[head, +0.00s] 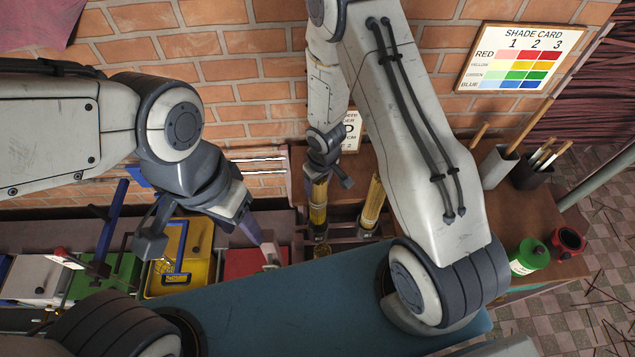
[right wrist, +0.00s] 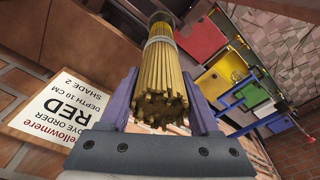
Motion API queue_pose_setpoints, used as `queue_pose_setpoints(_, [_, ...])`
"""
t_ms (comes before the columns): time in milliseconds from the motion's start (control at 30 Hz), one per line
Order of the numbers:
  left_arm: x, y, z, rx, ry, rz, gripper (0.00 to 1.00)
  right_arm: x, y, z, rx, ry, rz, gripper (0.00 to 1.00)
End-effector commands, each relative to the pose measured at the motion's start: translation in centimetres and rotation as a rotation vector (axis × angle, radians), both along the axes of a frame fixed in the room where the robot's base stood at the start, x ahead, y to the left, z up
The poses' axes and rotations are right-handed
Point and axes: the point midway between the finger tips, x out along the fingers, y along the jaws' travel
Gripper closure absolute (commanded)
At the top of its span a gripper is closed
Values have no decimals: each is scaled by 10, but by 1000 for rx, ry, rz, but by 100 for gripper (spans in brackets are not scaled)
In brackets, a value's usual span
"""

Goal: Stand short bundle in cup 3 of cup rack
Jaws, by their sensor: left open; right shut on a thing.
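My right gripper (head: 322,172) is shut on a bundle of yellow-tan sticks (head: 318,202), held upright over the cup rack (head: 342,240). In the right wrist view the bundle (right wrist: 160,85) sits between the purple fingers, with a pale band around it. Its far end meets a dark round cup (right wrist: 162,18); I cannot tell how deep it is. A second tan bundle (head: 373,203) stands, slightly tilted, in the rack to the right. The cup numbers are not readable. My left gripper (head: 262,240) is open and apart from the rack, near the red block.
Red (head: 243,262), yellow (head: 185,250) and green (head: 105,278) units stand left of the rack. An order card reading RED, depth 10 cm, shade 2 (right wrist: 75,115) is behind. A shade card (head: 522,58) hangs on the brick wall. Bottles and stick holders stand at right.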

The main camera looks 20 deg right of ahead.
Motion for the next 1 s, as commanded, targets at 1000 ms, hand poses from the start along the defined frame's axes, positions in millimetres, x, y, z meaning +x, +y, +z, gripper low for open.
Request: queue_pose_setpoints(1000, [0, 0, -94, 0, 1, 10, 50, 0, 0, -96, 0, 0, -1, 100])
